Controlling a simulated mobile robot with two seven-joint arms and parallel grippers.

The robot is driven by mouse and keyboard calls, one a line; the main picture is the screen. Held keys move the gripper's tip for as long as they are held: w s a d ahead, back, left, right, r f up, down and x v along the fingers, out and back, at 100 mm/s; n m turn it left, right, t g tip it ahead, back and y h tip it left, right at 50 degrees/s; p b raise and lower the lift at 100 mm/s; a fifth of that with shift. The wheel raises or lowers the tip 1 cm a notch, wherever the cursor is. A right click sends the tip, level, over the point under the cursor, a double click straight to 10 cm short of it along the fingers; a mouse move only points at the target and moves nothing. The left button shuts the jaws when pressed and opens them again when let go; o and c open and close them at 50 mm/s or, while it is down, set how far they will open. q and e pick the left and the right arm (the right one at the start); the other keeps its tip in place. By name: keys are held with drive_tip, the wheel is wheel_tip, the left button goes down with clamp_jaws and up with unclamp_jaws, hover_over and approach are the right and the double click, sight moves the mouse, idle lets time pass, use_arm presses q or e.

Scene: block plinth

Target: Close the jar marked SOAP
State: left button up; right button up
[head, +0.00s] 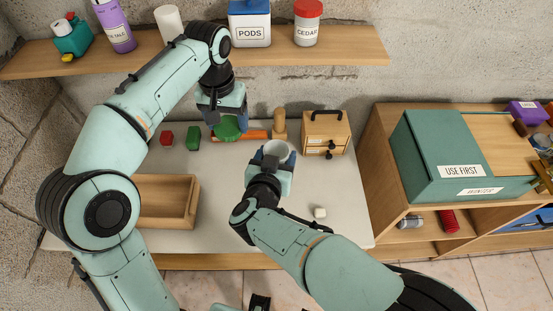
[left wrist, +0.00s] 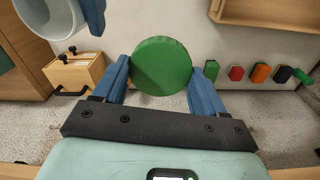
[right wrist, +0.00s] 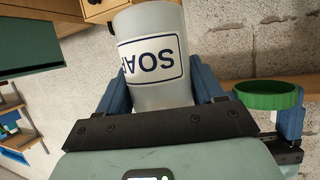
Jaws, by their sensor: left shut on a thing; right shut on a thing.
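The SOAP jar (right wrist: 152,60) is a pale grey cylinder with a dark-lettered white label, upside down in the right wrist view. My right gripper (head: 276,158) is shut on the jar's sides; its open mouth (head: 277,151) faces up in the head view. A green round lid (left wrist: 161,66) is held by my left gripper (head: 225,118), whose blue fingers are on either side of it. The lid also shows in the head view (head: 228,128) and at the right of the right wrist view (right wrist: 267,95). The lid is apart from the jar, to its left and farther back.
On the white table (head: 225,220) stand an open wooden tray (head: 166,215), a small drawer box (head: 325,133), red (head: 167,138) and green (head: 193,137) blocks, and a white cube (head: 320,212). A shelf (head: 345,55) with containers runs behind. A green box (head: 450,150) sits right.

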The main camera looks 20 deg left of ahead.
drive_tip(key=o, duration=0.3)
drive_tip(key=c, duration=0.7)
